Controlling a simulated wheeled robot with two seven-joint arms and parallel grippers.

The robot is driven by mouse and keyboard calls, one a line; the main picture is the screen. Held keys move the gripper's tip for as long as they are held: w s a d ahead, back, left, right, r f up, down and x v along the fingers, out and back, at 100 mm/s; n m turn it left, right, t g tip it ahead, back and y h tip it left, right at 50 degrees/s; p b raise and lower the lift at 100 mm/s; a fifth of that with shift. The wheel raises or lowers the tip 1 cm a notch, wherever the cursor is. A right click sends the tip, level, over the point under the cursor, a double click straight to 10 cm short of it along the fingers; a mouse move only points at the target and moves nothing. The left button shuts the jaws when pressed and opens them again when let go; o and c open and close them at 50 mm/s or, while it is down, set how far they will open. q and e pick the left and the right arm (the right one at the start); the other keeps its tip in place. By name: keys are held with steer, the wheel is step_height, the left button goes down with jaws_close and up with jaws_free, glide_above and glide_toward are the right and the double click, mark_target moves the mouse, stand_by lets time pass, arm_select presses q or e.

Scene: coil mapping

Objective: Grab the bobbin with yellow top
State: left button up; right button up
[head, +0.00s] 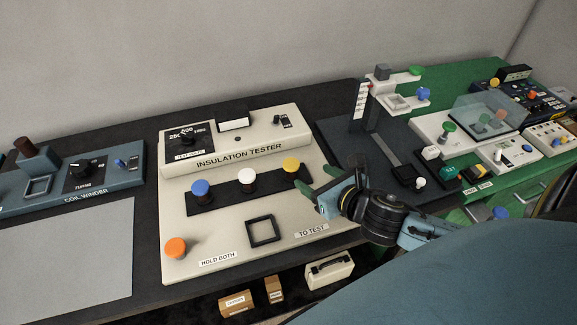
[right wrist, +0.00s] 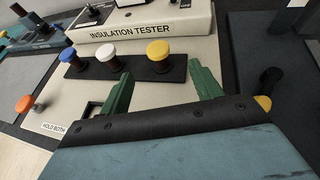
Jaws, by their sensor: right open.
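The bobbin with the yellow top (head: 291,166) stands upright at the right end of a black strip on the insulation tester (head: 212,238). It also shows in the right wrist view (right wrist: 159,52), beyond the fingertips and between them. A white-topped bobbin (head: 247,178) and a blue-topped bobbin (head: 201,189) stand to its left on the same strip. My right gripper (head: 303,181) has green fingers and is open and empty. Its fingertips are close to the yellow-topped bobbin, on its right and near side, and appear apart from it. My left gripper is in neither view.
An orange button (head: 175,248) and a black square frame (head: 263,230) are on the tester's front. A coil winder (head: 80,177) stands at the left. A dark station (head: 380,150) and a green mat with several devices are at the right. The grey mat (head: 65,255) is bare.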

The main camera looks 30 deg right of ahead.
mark_target(291, 163)
steer(key=x, duration=0.6)
steer(key=shift+b, duration=0.3)
steer(key=shift+a+b+x, duration=0.1)
steer(key=shift+b+x, duration=0.1)
steer(key=shift+x, duration=1.15)
steer(key=shift+a+b+x, duration=0.15)
steer(key=shift+b+x, duration=0.05)
steer(key=shift+x, duration=1.15)
steer(key=shift+c, duration=0.3)
steer(key=shift+r, duration=0.1)
steer(key=c, duration=1)
